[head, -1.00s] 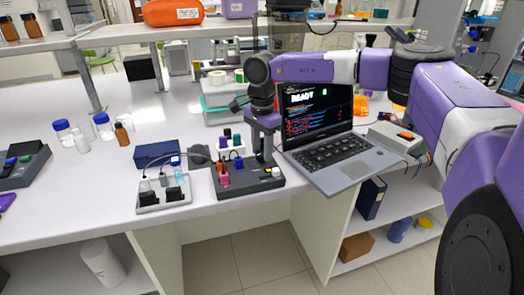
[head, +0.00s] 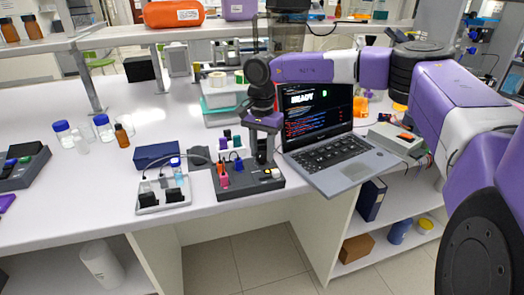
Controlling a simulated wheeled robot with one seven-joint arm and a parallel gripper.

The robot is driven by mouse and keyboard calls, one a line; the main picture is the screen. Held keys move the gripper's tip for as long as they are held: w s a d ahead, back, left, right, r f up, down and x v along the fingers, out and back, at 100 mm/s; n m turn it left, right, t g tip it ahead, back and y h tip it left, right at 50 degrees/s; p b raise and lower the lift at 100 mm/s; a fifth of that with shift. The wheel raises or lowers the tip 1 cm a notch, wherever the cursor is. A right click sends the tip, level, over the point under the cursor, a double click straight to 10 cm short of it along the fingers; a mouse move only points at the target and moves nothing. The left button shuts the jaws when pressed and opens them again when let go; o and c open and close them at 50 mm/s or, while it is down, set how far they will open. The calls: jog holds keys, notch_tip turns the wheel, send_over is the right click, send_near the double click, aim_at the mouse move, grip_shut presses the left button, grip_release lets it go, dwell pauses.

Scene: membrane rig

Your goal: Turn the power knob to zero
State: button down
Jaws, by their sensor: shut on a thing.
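A dark control box (head: 245,187) sits near the bench's front edge, with a pink and orange piece (head: 224,176), a blue piece and a small yellow mark on its top. My gripper (head: 262,160) points straight down onto the back right part of this box. Its jaws are shut on a small knob there, which I take to be the power knob; the fingers hide most of it. The knob's scale and pointer cannot be read. The open laptop (head: 340,150) stands just right of the gripper and shows a large "READY" line with a green digit.
A light tray with black blocks (head: 165,198) and a blue box (head: 157,154) are left of the control box. A white rack with coloured pieces (head: 231,146) stands close behind it. Bottles (head: 103,127) stand farther left. The front left bench is mostly clear.

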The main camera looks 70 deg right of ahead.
aim_at(262, 154)
jog(key=shift+r, duration=0.1)
jog(key=c, duration=0.9)
grip_release()
jog(key=shift+r, duration=3.9)
